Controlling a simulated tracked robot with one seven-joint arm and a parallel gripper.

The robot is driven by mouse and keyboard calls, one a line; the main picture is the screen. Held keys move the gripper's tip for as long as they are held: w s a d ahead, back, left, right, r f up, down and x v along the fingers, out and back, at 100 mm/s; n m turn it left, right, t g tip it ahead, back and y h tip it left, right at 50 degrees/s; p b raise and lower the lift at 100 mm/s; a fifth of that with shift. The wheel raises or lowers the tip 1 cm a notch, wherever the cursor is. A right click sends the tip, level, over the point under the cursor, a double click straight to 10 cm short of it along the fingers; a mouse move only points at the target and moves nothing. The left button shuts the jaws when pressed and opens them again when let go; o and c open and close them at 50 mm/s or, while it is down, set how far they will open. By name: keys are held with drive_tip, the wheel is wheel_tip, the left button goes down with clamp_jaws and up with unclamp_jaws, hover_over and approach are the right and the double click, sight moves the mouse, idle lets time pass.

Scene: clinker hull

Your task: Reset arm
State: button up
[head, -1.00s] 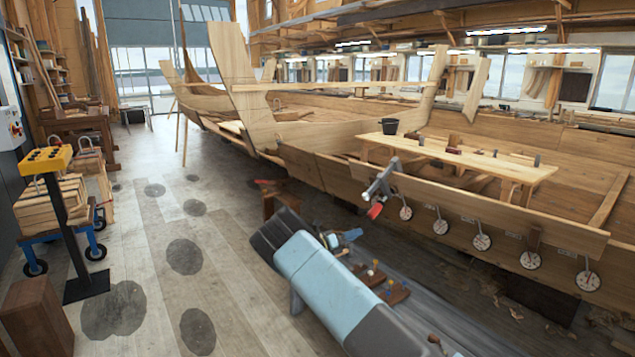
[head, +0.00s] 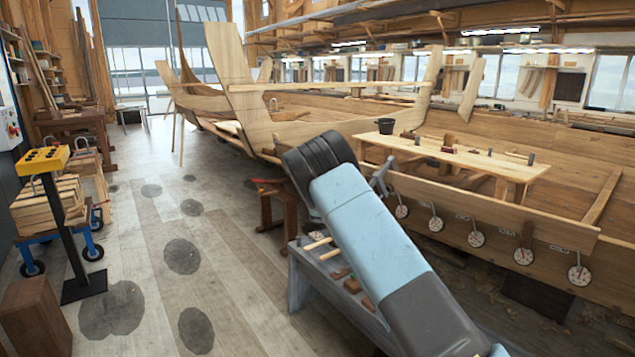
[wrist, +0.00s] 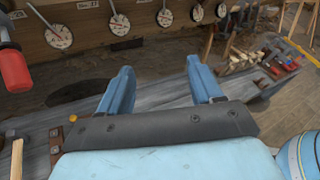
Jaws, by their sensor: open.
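My gripper (wrist: 161,90) shows in the wrist view as two blue fingers set wide apart, open with nothing between them. It hangs over a grey wooden bench (wrist: 165,118); I see no contact with it. In the head view my light-blue arm rises from the lower right and bends at a dark joint in front of the hull. My gripper is mostly hidden there behind the arm. The grey bench (head: 299,285) also shows in the head view, partly covered by my arm. Tools and small blocks lie on it.
The wooden hull (head: 430,185) with several round dials (head: 477,240) along its side runs behind the bench. A red-handled clamp (wrist: 13,70) is at the left in the wrist view. A yellow control box (head: 42,160) stands at left. The floor between is clear, with dark stains.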

drive_tip(key=s+d+r+m+g+y, duration=0.1)
drive_tip(key=s+d+r+m+y, duration=0.25)
drive_tip(key=s+r, duration=0.35)
drive_tip(key=s+d+r+m+y, duration=0.25)
drive_tip(key=s+r+m, duration=0.25)
drive_tip(key=s, duration=0.4)
drive_tip(key=s+d+r+m+g+y, duration=0.1)
drive_tip(key=s+d+r+m+y, duration=0.1)
drive_tip(key=s+r+m+y, duration=0.35)
drive_tip(key=s+a+r+m+t+y, duration=0.1)
drive_tip(key=s+a+r+m+t, duration=0.1)
drive_tip(key=s, duration=1.3)
drive_tip(key=s+a+r+m+t+y, duration=0.2)
drive_tip(key=s+m, duration=0.5)
drive_tip(key=s, duration=0.9)
wheel_tip(320, 180, up, 2)
drive_tip(key=shift+s+a+m+t, duration=0.2)
drive_tip(key=shift+a+m+t, duration=0.1)
drive_tip(key=shift+a+t, duration=0.5)
